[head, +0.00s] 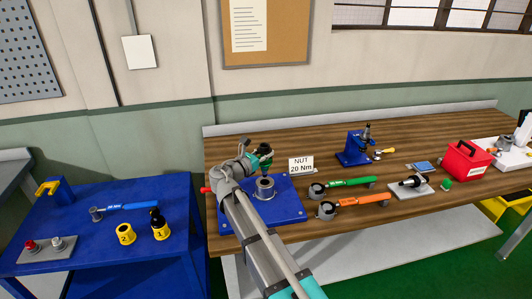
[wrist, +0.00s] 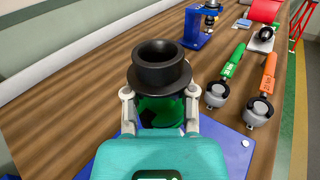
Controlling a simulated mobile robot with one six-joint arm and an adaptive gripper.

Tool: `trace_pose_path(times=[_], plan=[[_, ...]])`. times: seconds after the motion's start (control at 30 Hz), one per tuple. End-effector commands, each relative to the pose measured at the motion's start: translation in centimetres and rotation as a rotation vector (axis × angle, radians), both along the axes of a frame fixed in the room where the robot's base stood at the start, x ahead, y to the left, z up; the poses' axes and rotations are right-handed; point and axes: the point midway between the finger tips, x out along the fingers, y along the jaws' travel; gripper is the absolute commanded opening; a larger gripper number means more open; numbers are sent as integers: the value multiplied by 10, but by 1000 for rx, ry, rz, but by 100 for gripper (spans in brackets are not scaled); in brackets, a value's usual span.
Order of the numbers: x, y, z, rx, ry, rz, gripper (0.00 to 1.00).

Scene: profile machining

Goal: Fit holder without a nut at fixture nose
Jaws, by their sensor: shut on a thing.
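My gripper (wrist: 161,108) is shut on a black holder (wrist: 160,65), with one finger on each side of it. The holder has a wide flange and an open round mouth facing up; I make out no separate nut on it. In the head view my gripper (head: 259,162) and the dark holder (head: 265,149) are above the fixture nose (head: 264,187), a grey round piece on a blue plate (head: 292,209). The holder looks apart from the nose. The nose is hidden in the wrist view.
A green wrench (head: 349,183) and an orange wrench (head: 360,201) lie right of the plate. A sign (head: 301,165) reading "NUT 20 Nm" stands behind. On the blue cart (head: 90,270) are yellow pot 2 (head: 124,235), empty, and yellow pot 1 (head: 160,233) with a black piece.

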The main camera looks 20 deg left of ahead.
Motion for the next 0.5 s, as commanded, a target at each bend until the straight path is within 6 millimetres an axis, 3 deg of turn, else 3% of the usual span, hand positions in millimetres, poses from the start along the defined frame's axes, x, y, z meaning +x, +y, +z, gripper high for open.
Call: trace_pose_path(times=[0.2,0.5], plan=[[0,-1,-13,-1,-1,-1,0],[1,-1,-16,-1,-1,-2,0]])
